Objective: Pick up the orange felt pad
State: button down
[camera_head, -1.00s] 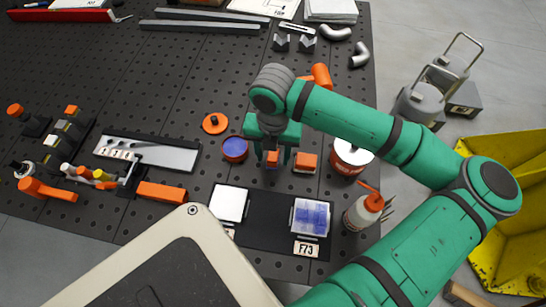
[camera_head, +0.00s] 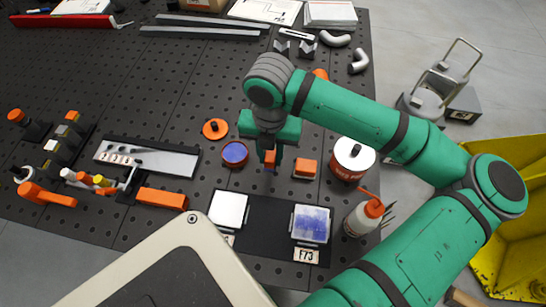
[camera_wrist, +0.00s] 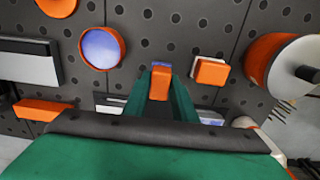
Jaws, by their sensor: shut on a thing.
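My gripper (camera_head: 270,160) points down over the dark perforated bench, with its green fingers shut on a small orange pad (camera_wrist: 160,85). The pad shows a blue-purple part at one end.
A round orange-rimmed dish (camera_head: 235,154) sits close on the left, with an orange disc (camera_head: 215,129) behind it. A black tray (camera_head: 268,222) with a white square and a blue-filled box lies in front.

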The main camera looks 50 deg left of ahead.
jog(key=s+d+r, duration=0.3)
jog(key=s+r, duration=0.5)
jog(key=s, duration=0.4)
jog(key=shift+s+d+r, duration=0.2)
jog(key=shift+s+r, duration=0.1)
jog(key=shift+r, duration=0.05)
jog(key=c, duration=2.3)
grip_release()
jog(key=shift+c, duration=0.4)
